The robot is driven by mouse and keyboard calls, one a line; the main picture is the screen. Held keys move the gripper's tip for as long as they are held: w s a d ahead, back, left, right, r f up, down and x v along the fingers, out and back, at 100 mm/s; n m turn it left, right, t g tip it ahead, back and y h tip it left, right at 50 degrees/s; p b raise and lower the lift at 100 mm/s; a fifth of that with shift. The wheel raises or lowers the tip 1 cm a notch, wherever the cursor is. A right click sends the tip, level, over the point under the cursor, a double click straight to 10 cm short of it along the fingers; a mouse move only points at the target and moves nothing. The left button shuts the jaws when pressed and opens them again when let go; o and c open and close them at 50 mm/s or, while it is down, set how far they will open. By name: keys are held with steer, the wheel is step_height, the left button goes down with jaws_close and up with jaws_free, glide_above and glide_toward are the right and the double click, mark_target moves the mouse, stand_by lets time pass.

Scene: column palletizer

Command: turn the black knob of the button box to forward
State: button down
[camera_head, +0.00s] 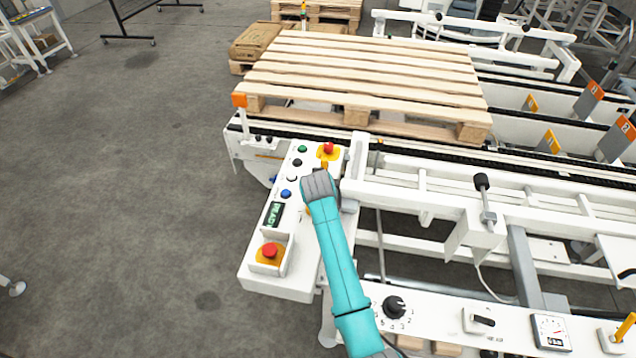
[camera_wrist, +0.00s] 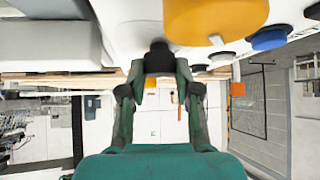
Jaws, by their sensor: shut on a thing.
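The white button box (camera_head: 258,277) stands at the left of the conveyor frame, with a lit display (camera_head: 275,213) reading READY. In the wrist view, the black knob (camera_wrist: 158,55) sits between my green fingertips, and my gripper (camera_wrist: 160,72) is shut on it. The knob's pointer and marked positions cannot be read. In the head view my teal arm and grey wrist cover the knob and my fingertips. A large yellow round part (camera_wrist: 213,18) is close beside the knob in the wrist view, with a blue button (camera_wrist: 268,39) to its right.
Red stop buttons stand at the box's far end (camera_head: 328,148) and near end (camera_head: 269,250). Blue, white, black and green buttons (camera_head: 302,149) line its left side. A wooden pallet (camera_head: 370,70) lies on the conveyor behind. A lower panel holds a numbered dial (camera_head: 394,307).

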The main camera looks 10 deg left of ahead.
steer(key=c, duration=0.8)
jaws_free()
steer(key=shift+s, duration=0.1)
steer(key=v, duration=1.1)
steer(key=shift+s+r, duration=0.3)
